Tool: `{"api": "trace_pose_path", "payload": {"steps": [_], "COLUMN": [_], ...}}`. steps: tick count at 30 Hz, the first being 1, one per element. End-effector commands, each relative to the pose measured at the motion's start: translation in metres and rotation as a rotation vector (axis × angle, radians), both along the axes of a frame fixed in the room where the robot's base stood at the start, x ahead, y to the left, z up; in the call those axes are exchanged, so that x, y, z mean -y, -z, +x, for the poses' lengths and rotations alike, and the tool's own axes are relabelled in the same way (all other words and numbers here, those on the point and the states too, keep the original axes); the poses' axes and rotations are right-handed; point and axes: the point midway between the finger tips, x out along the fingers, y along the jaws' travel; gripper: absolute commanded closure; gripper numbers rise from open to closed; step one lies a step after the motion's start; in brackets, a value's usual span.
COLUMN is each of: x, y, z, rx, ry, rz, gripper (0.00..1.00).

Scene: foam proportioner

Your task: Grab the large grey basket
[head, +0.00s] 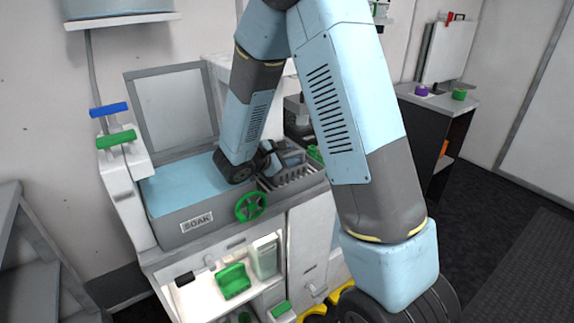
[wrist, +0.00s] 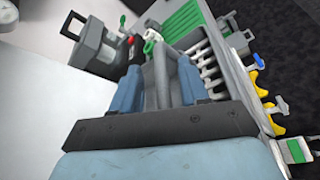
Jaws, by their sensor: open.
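A grey slatted basket or rack (head: 292,178) sits at the right end of the soak tank's top in the head view. Its pale slats also show in the wrist view (wrist: 208,68), right of the fingers. I take this as the large grey basket, though its full outline is hidden. My gripper (head: 283,157) is low over the basket's left-rear part. In the wrist view my gripper (wrist: 160,82) has its two blue-grey fingers apart, with grey upright parts between them. I cannot tell whether the fingers touch these parts.
The soak tank (head: 182,222) holds blue liquid, with a raised lid behind. A green handwheel (head: 250,206) is on its front. A dark grey handled container (wrist: 98,48) stands beyond the fingers at left. Yellow and blue handles (wrist: 272,108) line the right. Dark floor (head: 500,250) is clear at right.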

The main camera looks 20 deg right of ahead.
Motion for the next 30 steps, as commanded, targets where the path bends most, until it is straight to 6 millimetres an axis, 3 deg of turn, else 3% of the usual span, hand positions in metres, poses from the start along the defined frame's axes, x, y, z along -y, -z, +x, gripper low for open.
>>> {"api": "trace_pose_path", "payload": {"steps": [4,12,26,30], "x": [0.0116,0.0135,0.0137,0.0137], "y": [0.0044,0.0051,0.005,0.005], "z": [0.0063,0.0076,0.0075,0.0075], "rx": [0.0,0.0,0.0,0.0], "ry": [0.001,0.001,0.001,0.001], "rz": [0.001,0.002,0.001,0.001], "gripper": [0.56,0.56,0.99,1.0]}}
